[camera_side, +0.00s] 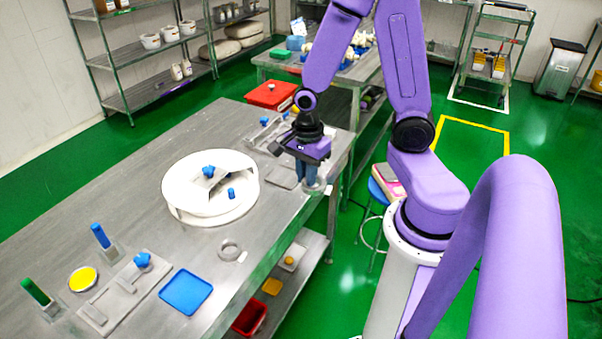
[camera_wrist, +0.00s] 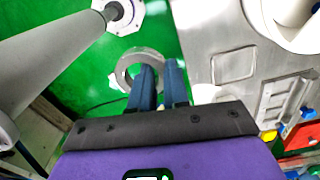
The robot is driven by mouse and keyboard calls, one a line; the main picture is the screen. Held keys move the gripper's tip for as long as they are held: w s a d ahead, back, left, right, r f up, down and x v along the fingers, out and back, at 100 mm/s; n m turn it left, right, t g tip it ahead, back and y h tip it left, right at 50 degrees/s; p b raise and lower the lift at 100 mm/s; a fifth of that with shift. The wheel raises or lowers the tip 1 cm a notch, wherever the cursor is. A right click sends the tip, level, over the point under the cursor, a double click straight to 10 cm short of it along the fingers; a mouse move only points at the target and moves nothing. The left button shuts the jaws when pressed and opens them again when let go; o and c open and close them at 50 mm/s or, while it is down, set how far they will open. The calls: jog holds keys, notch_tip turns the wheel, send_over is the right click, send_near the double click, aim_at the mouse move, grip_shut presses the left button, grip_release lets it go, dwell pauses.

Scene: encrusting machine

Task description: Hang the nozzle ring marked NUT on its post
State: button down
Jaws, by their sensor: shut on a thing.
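My gripper (camera_side: 308,184) is shut on a grey metal nozzle ring (camera_side: 316,190), held near the right edge of the steel table. In the wrist view the ring (camera_wrist: 122,73) shows beyond my blue fingers (camera_wrist: 160,70), with green floor behind it. I cannot read any marking on it. A second grey ring (camera_side: 230,249) lies on the table with a small white tag (camera_side: 243,256) beside it; its marking is unreadable. A blue upright post (camera_side: 101,236) and a green one (camera_side: 36,291) stand in metal bases at the left. I cannot tell which belongs to NUT.
A white round turntable (camera_side: 190,207) with blue knobs stands mid-table. A blue tray (camera_side: 186,292), a yellow disc (camera_side: 83,279) and a metal plate with a blue knob (camera_side: 142,261) lie at the near left. A red box (camera_side: 270,95) is at the far end.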

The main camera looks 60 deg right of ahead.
jog(key=shift+w+a+f+m, duration=0.45)
jog(key=shift+w+f, duration=0.6)
jog(key=shift+w, duration=2.85)
jog(key=shift+w+a+f+m, duration=0.3)
jog(key=shift+w+a+f, duration=0.55)
jog(key=shift+w, duration=3)
jog(key=shift+w+a+f+m, duration=0.4)
jog(key=shift+w+f, duration=0.8)
jog(key=shift+w, duration=2.7)
jog(key=shift+f, duration=0.1)
